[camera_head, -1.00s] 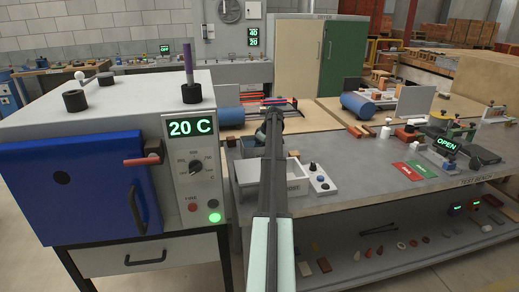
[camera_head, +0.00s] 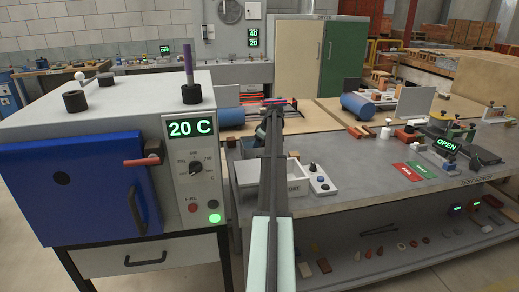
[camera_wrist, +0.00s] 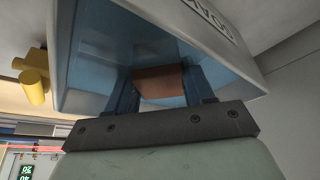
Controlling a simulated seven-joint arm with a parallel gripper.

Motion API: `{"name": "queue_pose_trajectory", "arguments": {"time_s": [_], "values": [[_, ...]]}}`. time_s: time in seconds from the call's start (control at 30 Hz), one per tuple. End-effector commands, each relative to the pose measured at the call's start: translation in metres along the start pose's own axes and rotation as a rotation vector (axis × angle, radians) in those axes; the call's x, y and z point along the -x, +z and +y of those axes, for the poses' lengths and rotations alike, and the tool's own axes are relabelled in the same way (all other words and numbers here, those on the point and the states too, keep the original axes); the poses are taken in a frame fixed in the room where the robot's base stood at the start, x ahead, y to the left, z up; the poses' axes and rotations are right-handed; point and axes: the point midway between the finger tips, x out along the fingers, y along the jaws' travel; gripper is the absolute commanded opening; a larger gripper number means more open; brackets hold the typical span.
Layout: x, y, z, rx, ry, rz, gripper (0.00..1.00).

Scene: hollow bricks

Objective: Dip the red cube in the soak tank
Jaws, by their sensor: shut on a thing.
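In the wrist view, a reddish-brown cube (camera_wrist: 160,82) is held between the two dark fingers of my gripper (camera_wrist: 163,90). The fingers and cube are inside the opening of the soak tank (camera_wrist: 220,28), a grey-walled box with a blue inside and partly visible lettering on its outer wall. I cannot tell how deep the cube sits or whether it touches the liquid or the floor of the tank.
A small control panel (camera_head: 319,180) with knobs stands right of the tank. The oven (camera_head: 90,195), reading 20 C, stands close on the left. Red and green pads (camera_head: 408,171) lie on the bench (camera_head: 370,200). The bench front between panel and pads is clear.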

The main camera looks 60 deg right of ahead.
Motion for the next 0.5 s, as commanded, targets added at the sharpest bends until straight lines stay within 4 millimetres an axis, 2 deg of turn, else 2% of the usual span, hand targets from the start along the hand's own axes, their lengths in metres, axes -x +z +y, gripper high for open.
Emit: {"name": "queue_pose_trajectory", "arguments": {"time_s": [0.5], "values": [[0.032, -0.013, 0.000, 0.000, 0.001, 0.001, 0.17]]}}
